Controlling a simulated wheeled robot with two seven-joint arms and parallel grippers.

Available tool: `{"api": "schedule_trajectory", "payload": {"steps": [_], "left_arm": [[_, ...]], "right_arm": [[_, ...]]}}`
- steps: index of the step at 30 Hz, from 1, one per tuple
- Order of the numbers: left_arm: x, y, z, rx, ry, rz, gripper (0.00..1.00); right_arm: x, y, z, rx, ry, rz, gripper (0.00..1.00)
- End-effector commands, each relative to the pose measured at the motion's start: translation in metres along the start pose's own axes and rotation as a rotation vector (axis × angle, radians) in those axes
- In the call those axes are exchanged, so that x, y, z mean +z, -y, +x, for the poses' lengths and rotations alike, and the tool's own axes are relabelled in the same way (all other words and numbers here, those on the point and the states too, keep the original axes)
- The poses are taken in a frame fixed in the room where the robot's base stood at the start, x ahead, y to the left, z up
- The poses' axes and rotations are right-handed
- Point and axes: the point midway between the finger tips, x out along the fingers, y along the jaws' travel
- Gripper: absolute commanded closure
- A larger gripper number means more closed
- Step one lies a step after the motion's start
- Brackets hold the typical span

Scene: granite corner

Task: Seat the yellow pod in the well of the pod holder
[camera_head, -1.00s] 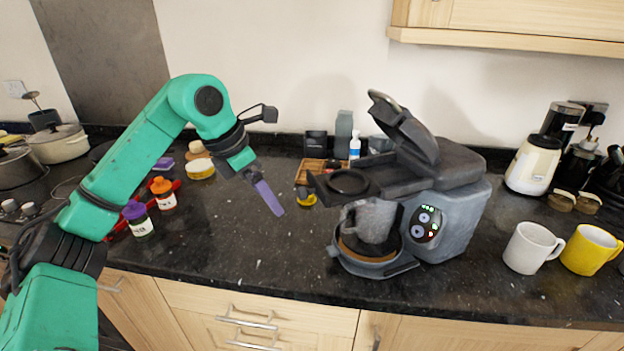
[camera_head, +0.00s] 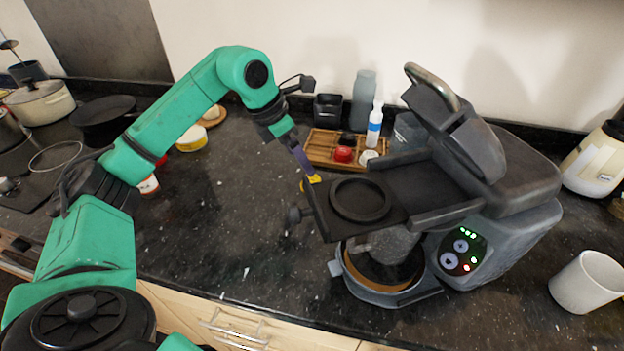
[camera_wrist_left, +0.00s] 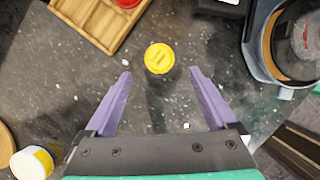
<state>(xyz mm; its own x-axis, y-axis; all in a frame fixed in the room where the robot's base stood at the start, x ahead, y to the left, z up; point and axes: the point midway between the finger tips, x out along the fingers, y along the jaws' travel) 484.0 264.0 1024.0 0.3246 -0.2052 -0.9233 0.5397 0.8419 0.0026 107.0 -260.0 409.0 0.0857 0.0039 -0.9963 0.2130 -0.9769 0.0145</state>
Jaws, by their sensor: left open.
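The yellow pod (camera_wrist_left: 159,58) lies on the dark counter, a round disc seen from above in the left wrist view. In the head view the yellow pod (camera_head: 314,179) is partly hidden behind my finger and beside the machine's drawer. My left gripper (camera_wrist_left: 160,76) is open, its purple fingers on either side of the line to the pod, with the pod just beyond the tips. It also shows in the head view (camera_head: 308,172). The pod holder (camera_head: 372,222) is the dark drawer sticking out from the coffee machine; its round well (camera_head: 360,199) looks empty. My right gripper is out of view.
A wooden tray (camera_head: 322,148) with a red pod (camera_head: 343,154) and a white pod (camera_head: 368,157) lies behind. A white bottle (camera_head: 374,127) stands near it.

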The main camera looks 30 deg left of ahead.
Motion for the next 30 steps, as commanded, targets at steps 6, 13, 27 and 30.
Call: {"api": "schedule_trajectory", "payload": {"steps": [6,13,27,30], "left_arm": [[0.0,0.001,0.032,-0.003,-0.002,-0.001,0.09],[-0.002,0.001,0.072,-0.003,-0.001,-0.001,0.09],[-0.002,0.001,0.078,0.0,0.001,0.0,0.97],[-0.002,0.001,0.078,0.0,0.001,0.0,0.97]], "right_arm": [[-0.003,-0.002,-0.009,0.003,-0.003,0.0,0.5],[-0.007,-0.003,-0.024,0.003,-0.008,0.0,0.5],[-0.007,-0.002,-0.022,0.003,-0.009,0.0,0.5],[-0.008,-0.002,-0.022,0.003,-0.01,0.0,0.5]]}}
